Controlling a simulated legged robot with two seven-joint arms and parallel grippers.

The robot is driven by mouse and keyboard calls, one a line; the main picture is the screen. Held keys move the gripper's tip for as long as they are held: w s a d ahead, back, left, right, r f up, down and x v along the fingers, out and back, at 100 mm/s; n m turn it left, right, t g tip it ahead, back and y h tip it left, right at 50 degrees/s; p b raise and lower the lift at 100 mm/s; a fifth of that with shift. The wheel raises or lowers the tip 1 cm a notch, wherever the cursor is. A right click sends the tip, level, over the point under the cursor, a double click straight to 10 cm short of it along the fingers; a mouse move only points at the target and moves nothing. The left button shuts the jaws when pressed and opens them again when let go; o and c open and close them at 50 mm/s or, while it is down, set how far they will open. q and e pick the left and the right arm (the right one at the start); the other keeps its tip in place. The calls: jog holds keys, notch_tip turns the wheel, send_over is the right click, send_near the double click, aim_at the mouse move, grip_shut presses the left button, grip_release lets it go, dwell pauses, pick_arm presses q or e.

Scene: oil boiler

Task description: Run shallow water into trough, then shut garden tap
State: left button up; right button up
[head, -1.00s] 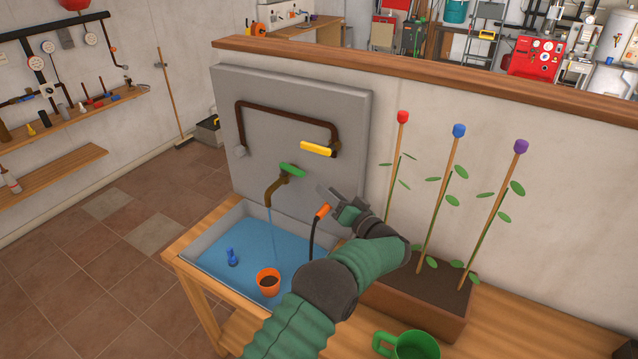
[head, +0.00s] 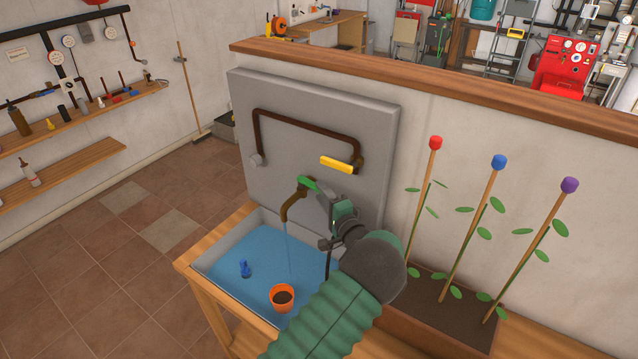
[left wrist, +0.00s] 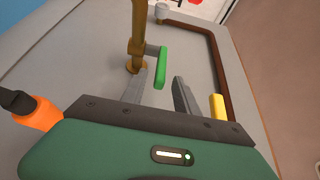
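The garden tap (head: 291,204) is a brass spout on the grey panel, with a green lever handle (head: 308,183). A thin stream of water falls from it into the grey trough (head: 218,247), where blue water (head: 240,285) covers the bottom. My left gripper (head: 322,190) is close to the green handle. In the left wrist view the two fingers (left wrist: 168,95) are apart, and the green handle (left wrist: 161,68) lies just ahead of the gap between them. Contact cannot be told. My right gripper is in no view.
A yellow lever (head: 337,164) sits on the rusty pipe above the tap. A planter (head: 440,318) with three staked plants stands at the right.

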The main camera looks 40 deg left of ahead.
aim_at(313, 186)
pick_arm(q)
jog(key=x, duration=0.2)
jog(key=s+x, duration=0.1)
jog(key=x, duration=0.3)
jog(key=shift+s+a+f, duration=0.1)
jog(key=shift+a+f, duration=0.15)
jog(key=shift+a, duration=0.1)
jog(key=shift+d+r, duration=0.35)
jog(key=shift+d, duration=0.65)
jog(key=shift+w+d, duration=0.2)
jog(key=shift+w, duration=0.05)
jog(key=shift+c, duration=0.6)
jog(key=shift+a, duration=0.1)
jog(key=shift+c, duration=1.1)
jog(key=shift+a, duration=0.25)
jog(key=shift+c, duration=1.3)
jog(key=shift+s+a, duration=0.2)
jog(key=shift+a, duration=0.1)
grip_shut()
jog(key=shift+f, duration=0.2)
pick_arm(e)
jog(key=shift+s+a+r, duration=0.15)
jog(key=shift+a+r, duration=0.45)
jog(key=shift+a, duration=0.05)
pick_arm(q)
jog(key=shift+w+d, duration=0.1)
jog(key=shift+d, duration=0.05)
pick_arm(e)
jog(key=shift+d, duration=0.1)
